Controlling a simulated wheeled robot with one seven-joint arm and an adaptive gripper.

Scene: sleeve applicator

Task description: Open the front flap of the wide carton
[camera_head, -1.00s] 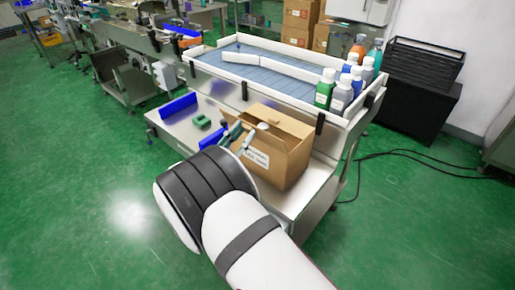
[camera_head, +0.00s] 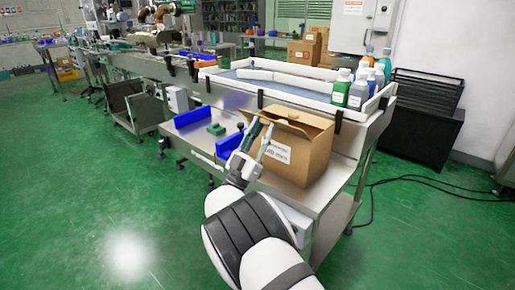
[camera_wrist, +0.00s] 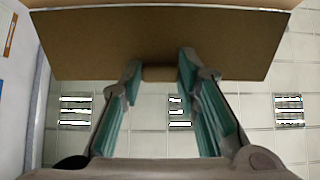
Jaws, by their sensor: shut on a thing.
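The wide carton (camera_head: 310,155) is a brown cardboard box with a white label on its front, standing on the steel bench shelf. Its top is at least partly open, with a dark gap near the upper front edge. My gripper (camera_head: 261,132) points upward at the carton's front left top edge. In the wrist view a broad brown flap (camera_wrist: 160,35) spans the top, and a small tab of it sits between my fingertips (camera_wrist: 160,72). My gripper is shut on this flap. The fingers hide part of the carton's front left corner in the head view.
A green block (camera_head: 216,129) and blue pieces (camera_head: 188,117) lie left of the carton on the shelf. Behind is a white-railed conveyor tray (camera_head: 270,76) with several bottles (camera_head: 358,93) at its right. Open green floor (camera_head: 100,200) lies to the left.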

